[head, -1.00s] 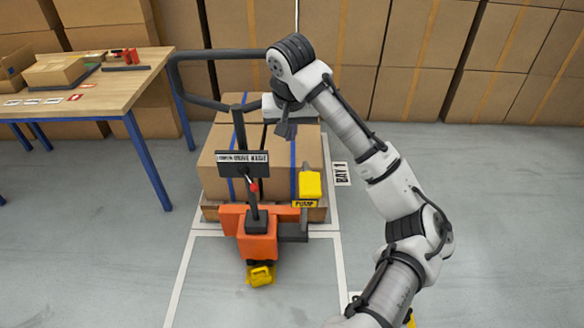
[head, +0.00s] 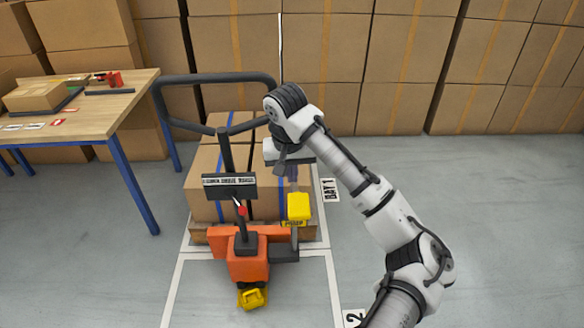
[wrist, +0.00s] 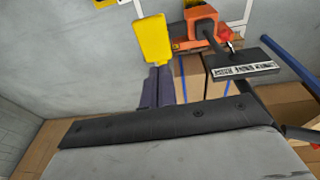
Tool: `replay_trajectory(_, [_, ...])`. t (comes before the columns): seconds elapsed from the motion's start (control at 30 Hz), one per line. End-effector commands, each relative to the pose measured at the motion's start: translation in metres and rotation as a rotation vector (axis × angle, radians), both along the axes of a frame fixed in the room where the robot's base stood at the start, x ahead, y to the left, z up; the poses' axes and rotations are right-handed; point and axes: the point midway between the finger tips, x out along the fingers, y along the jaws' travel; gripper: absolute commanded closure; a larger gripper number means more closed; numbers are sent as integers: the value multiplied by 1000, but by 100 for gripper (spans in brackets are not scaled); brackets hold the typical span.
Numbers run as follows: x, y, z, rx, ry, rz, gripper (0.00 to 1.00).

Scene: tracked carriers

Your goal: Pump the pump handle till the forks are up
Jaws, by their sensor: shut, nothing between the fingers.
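The yellow pump handle (head: 298,207), with a "PUMP" label below it, stands at the right of the orange pallet truck (head: 248,262). In the wrist view the yellow pump handle (wrist: 152,38) is just past my fingertips. My gripper (head: 292,184) is shut and empty, pointing down right above the handle. In the wrist view the dark fingers (wrist: 158,70) end at the handle's edge; I cannot tell whether they touch it. The forks are hidden under the wooden pallet (head: 310,234) and its cartons, so their height cannot be seen.
The truck's black loop handle (head: 215,80) rises at the left of my arm. A black sign (head: 229,187) and a small red-tipped lever (head: 241,211) are on its column. A wooden workbench (head: 100,100) stands left, stacked cartons (head: 410,60) behind. Floor at right is clear.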

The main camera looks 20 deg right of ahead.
Motion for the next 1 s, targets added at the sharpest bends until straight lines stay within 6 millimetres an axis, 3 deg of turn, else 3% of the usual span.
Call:
replay_trajectory(0.23, [7, -7, -51, 0, 3, -1, 100])
replay_trajectory(0.5, [-2, -10, -85, 0, 1, 0, 100])
replay_trajectory(1.0, [-4, -11, -92, 0, -1, -1, 100])
